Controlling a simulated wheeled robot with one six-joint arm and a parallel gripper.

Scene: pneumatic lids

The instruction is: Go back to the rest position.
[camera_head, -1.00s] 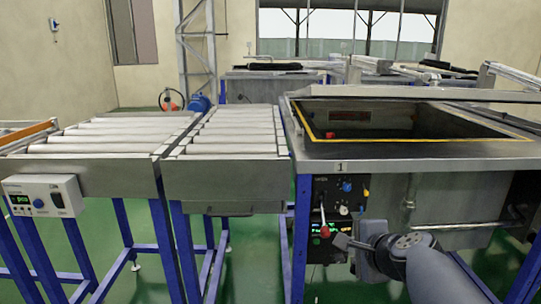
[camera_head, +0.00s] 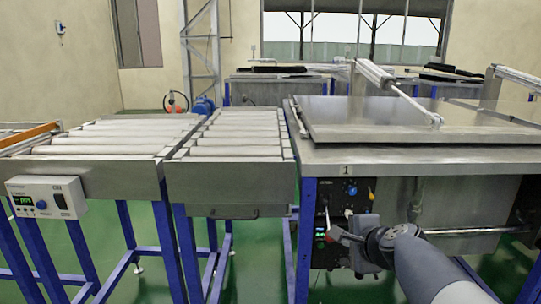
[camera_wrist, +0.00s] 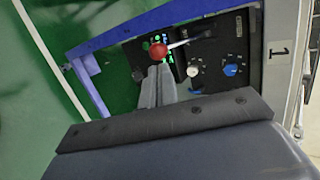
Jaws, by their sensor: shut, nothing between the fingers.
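My gripper (camera_head: 341,236) is shut and empty in front of the control panel (camera_head: 343,200) of the steel tank marked 1. In the wrist view my gripper (camera_wrist: 159,72) has its fingertips close to the red-knobbed lever (camera_wrist: 158,50); I cannot tell whether they touch it. The panel (camera_wrist: 205,62) also carries a blue knob, pale knobs and green lit displays. The tank's lid (camera_head: 400,120) lies down over its opening, with a piston arm reaching to its top. In the head view my gripper partly covers the panel's lower part.
Two roller conveyors (camera_head: 240,126) stand left of the tank on blue legs (camera_head: 180,255). A grey control box (camera_head: 48,197) hangs at the far left. More tanks (camera_head: 275,92) stand behind. Green floor (camera_head: 255,275) shows below the conveyors.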

